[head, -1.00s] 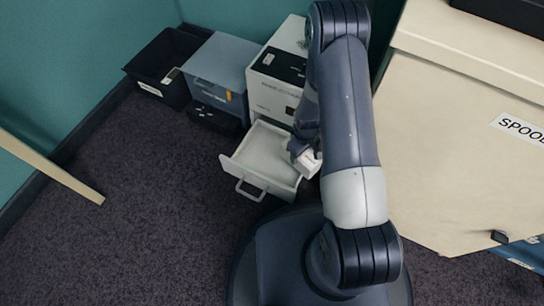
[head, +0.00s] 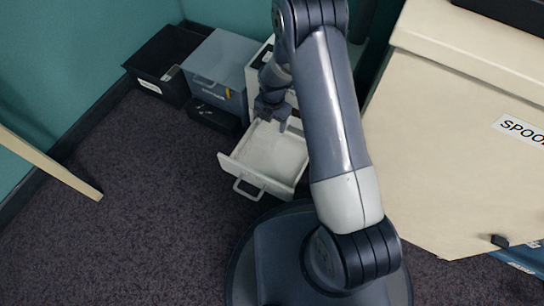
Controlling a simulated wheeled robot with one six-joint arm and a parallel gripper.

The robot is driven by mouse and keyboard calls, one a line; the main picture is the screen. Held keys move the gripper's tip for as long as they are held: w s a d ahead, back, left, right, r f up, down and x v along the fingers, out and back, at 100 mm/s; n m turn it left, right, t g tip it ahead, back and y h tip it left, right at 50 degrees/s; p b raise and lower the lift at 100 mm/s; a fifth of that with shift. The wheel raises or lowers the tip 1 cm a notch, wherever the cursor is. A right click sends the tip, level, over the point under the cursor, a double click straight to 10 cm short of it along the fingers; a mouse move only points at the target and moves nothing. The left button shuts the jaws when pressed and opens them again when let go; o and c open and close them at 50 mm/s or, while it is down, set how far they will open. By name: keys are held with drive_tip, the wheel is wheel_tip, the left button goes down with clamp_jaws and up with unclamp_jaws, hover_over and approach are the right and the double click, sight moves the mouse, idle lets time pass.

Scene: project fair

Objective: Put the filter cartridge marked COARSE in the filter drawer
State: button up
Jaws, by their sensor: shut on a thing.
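A white drawer (head: 237,164) stands pulled out low from a white cabinet (head: 253,76), its grey handle toward me. My gripper (head: 273,120) points down over the rear part of the drawer, close to the cabinet front. It is shut on a pale filter cartridge, which is hard to make out against the white drawer. No COARSE marking is legible. I cannot tell whether the cartridge touches the drawer floor. My arm hides the right part of the cabinet and the drawer's back right corner.
A grey-blue box unit (head: 217,65) with a dark lower drawer (head: 212,115) stands left of the cabinet. A black open bin (head: 160,60) stands farther left. A large cream cabinet marked SPOOL (head: 440,150) fills the right. Dark carpet (head: 150,220) is clear at front left.

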drive_tip(key=shift+w+a+f, duration=0.1)
wheel_tip(320, 180, down, 18)
drive_tip(key=b, duration=0.6)
drive_tip(key=shift+r, duration=0.2)
drive_tip(key=shift+f+b, duration=0.2)
drive_tip(key=shift+b, duration=0.1)
drive_tip(key=o, duration=1.1)
drive_tip(key=shift+n, duration=0.3)
drive_tip(key=shift+r, duration=0.15)
wheel_tip(320, 180, up, 12)
drive_tip(key=p, duration=0.4)
drive_tip(key=shift+r+p, duration=0.1)
drive_tip(key=shift+p, duration=0.25)
